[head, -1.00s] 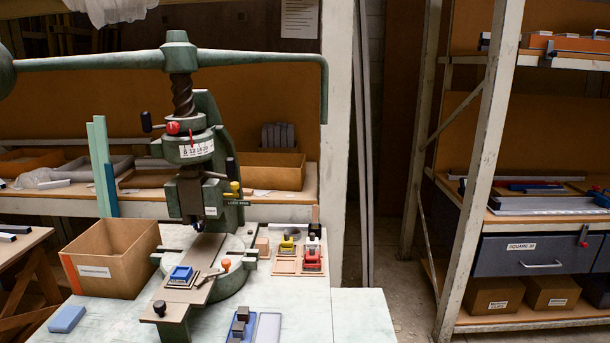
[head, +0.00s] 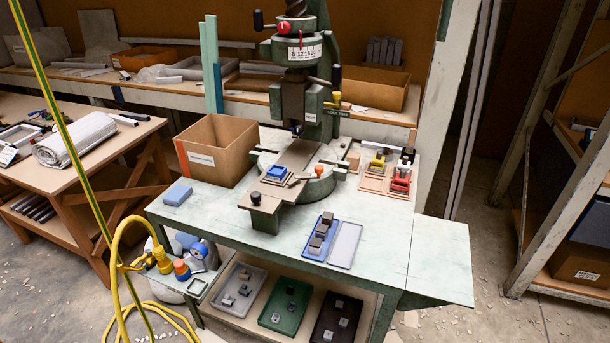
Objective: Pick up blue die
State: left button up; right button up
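The blue die (head: 277,173) sits at the near end of the fly press's slide plate (head: 268,203), on a dark square base. It stands in front of the press ram and its round green bed. The green fly press (head: 310,90) stands on the pale worktable (head: 400,240). Neither of my grippers shows in the head view.
A cardboard box (head: 208,157) stands left of the press, with a blue block (head: 177,195) before it. Yellow and red dies (head: 401,180) stand right. A blue tray with metal blocks (head: 320,237) lies in front. The table's right end is clear. A yellow hose (head: 123,240) hangs at left.

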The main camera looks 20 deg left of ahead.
aim_at(277, 174)
jog(key=i+u, duration=0.35)
jog(key=i+l+u, duration=0.1)
jog(key=u, duration=0.25)
jog(key=i+l+u, duration=0.35)
jog(key=k+j, duration=0.1)
